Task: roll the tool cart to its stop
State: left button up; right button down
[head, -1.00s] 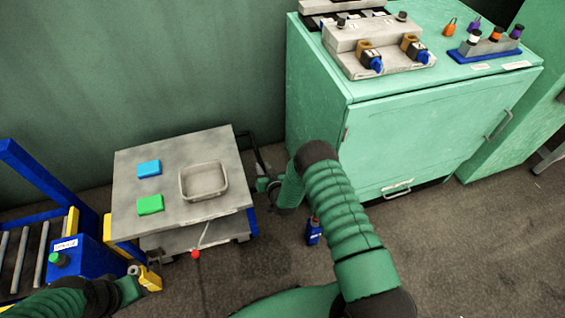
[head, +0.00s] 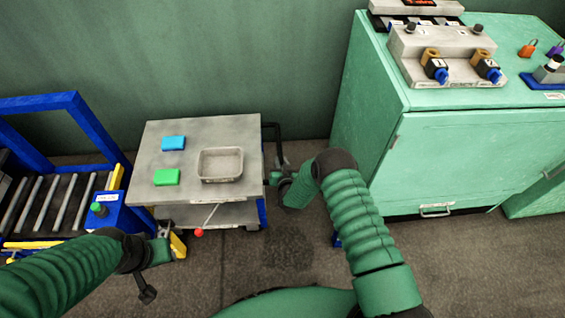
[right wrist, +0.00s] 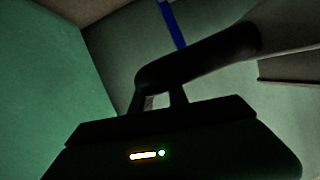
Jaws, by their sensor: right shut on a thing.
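The tool cart (head: 209,134) has a grey top and a lower shelf. A light blue block (head: 173,143), a green block (head: 166,177) and a shallow grey tray (head: 221,164) sit on top. A lever with a red knob (head: 199,233) sticks out at its front. My right gripper (head: 275,179) is shut on the dark handle (head: 272,130) at the cart's right side. The handle bar (right wrist: 200,54) also crosses the right wrist view. My left arm ends near a yellow piece (head: 178,244) by the cart's lower front left; its jaw opening is unclear.
A blue-framed roller conveyor (head: 40,212) with a green-button box (head: 112,213) stands close to the cart's left. A green cabinet (head: 455,150) carrying a grey press fixture (head: 445,62) stands at the right. A wall is behind. Bare floor (head: 285,245) lies front right of the cart.

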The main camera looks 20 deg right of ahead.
jog(key=c, duration=1.6)
grip_release()
jog(key=shift+a+r, duration=0.1)
jog(key=shift+a, duration=0.2)
jog(key=o, duration=0.3)
jog(key=shift+w, duration=0.1)
jog(key=shift+s+r+p, duration=0.2)
jog(key=shift+s+p, duration=0.1)
jog(key=shift+s, duration=0.15)
jog(key=p+v, duration=0.5)
jog(key=v, duration=1.1)
jog(key=shift+f, duration=0.15)
